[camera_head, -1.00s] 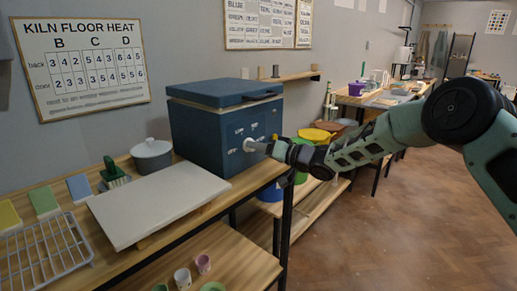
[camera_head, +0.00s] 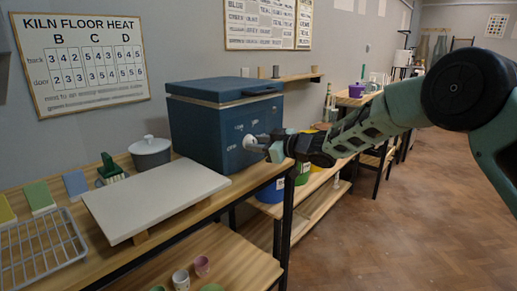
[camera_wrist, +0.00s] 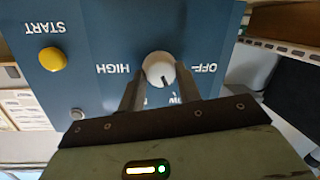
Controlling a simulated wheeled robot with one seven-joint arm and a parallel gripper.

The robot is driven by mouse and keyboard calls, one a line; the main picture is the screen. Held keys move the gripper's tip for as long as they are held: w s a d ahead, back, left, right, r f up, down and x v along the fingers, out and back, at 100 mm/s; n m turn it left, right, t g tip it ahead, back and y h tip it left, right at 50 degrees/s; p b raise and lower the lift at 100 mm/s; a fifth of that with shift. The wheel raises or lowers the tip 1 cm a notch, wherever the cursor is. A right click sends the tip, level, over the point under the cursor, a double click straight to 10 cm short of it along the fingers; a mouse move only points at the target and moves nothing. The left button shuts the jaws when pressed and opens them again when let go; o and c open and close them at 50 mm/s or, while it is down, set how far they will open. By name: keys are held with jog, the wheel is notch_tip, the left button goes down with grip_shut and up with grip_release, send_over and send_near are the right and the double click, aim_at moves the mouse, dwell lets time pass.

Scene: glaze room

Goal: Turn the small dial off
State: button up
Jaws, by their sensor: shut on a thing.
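The small dial (camera_wrist: 157,66) is a round white knob on the blue panel of a kiln-like box (camera_head: 205,132). In the wrist view the panel is upside down, with HIGH left of the dial, OFF right of it and a third label below partly hidden by a finger.
A yellow START button (camera_wrist: 52,57) and a small grey knob (camera_wrist: 77,114) sit on the same panel. A white board (camera_head: 155,197), a grey lidded pot (camera_head: 151,154) and a wire rack (camera_head: 38,252) are on the bench. Open floor (camera_head: 400,230) lies to the right.

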jog(key=n+b, duration=0.3)
jog(key=b, duration=0.1)
jog(key=n+t+h+b, duration=0.1)
jog(key=n, duration=0.1)
jog(key=shift+s+a+f+n+b, duration=0.1)
jog(key=shift+s+f+n+b, duration=0.1)
jog(key=shift+f+n+b, duration=0.15)
jog(key=n+h+b, duration=0.1)
jog(key=n+b, duration=0.2)
jog(key=b, duration=0.2)
jog(key=shift+a+r+t, duration=0.1)
jog(key=shift+t, duration=0.3)
jog(key=n+b, duration=0.2)
jog(key=b, duration=0.1)
jog(key=shift+s+r+t, duration=0.1)
jog(key=shift+t, duration=0.2)
jog(key=shift+r+n, duration=0.1)
jog(key=shift+n, duration=0.25)
jog(key=o, duration=1)
jog(key=shift+c, duration=0.2)
jog(key=shift+r, duration=0.1)
jog(key=v, duration=1.7)
jog(key=shift+s, duration=0.2)
